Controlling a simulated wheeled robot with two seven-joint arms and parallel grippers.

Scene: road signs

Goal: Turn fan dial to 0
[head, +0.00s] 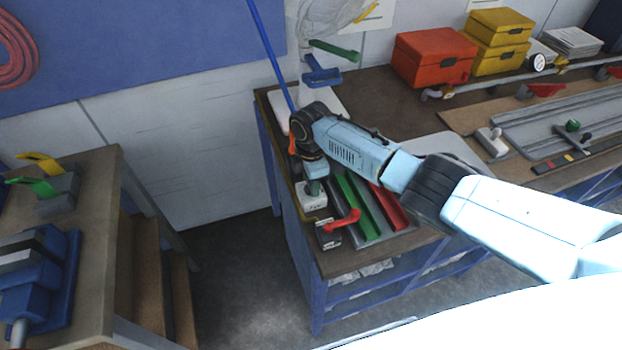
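A small white box (311,201) with dark, unreadable marks on its front stands near the front left edge of the workbench. A grey-green knob-like part (314,187) shows on its top; it may be the fan dial, but I cannot read a setting. My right arm reaches in from the right and bends down at the wrist over this box. My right gripper (314,178) points down right at the knob. Its fingers are too small and dark to tell whether they are open or shut, or touch the knob. My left gripper is not in view.
A box with a red lever (341,220) stands just in front of the white box. Green (353,205) and red (388,207) channels lie to the right. A blue pole (271,55) slants behind my wrist. Red (434,60) and yellow (495,54) boxes stand at the back.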

